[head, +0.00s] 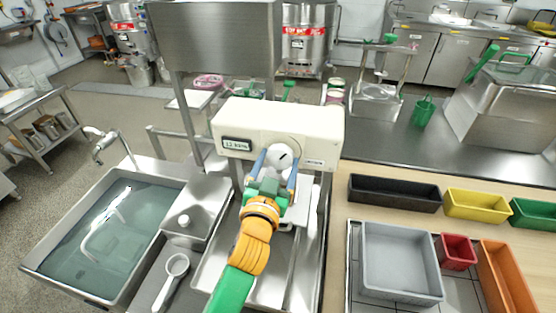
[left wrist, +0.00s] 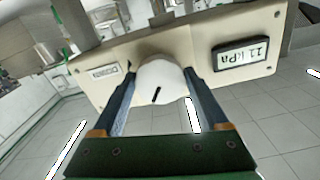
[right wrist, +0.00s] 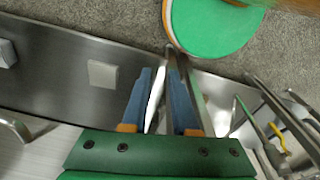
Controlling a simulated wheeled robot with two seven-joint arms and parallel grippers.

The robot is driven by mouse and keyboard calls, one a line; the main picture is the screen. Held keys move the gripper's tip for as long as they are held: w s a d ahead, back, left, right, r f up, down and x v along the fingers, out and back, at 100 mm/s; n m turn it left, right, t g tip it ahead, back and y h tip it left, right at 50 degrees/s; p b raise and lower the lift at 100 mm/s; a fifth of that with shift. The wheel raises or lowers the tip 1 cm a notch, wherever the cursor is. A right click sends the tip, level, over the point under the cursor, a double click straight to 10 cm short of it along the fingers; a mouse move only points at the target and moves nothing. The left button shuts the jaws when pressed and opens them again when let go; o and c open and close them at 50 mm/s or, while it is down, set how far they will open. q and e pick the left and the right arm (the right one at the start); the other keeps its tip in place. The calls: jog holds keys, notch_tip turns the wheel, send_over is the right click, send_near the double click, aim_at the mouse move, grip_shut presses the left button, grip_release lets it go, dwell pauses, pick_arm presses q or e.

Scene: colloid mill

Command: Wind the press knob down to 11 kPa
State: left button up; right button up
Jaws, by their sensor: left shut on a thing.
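The press (head: 245,122) is a cream box with a small dark display (head: 236,145) on its front left. In the left wrist view the display (left wrist: 243,55) appears upside down and reads 11 kPa; its digits are too small to read surely in the head view. The press knob (head: 278,157) is round and white with a dark pointer mark. My left gripper (left wrist: 160,88) is shut on the knob, with one blue finger on each side; the knob (left wrist: 162,80) fills the space between them. My right gripper (right wrist: 158,85) shows only in its wrist view, its blue fingers apart, apparently empty.
A water-filled sink (head: 100,240) and a white scoop (head: 176,264) are at left. A grey tray (head: 362,275), a black bin (head: 394,205), a yellow bin (head: 478,191) and a red bin (head: 457,238) are at right. A steel hopper (head: 215,45) rises behind the press.

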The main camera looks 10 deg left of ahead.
pick_arm(q)
jog(key=o, duration=1.3)
jog(key=shift+c, duration=0.2)
jog(key=s+b, duration=0.2)
jog(key=s, duration=0.5)
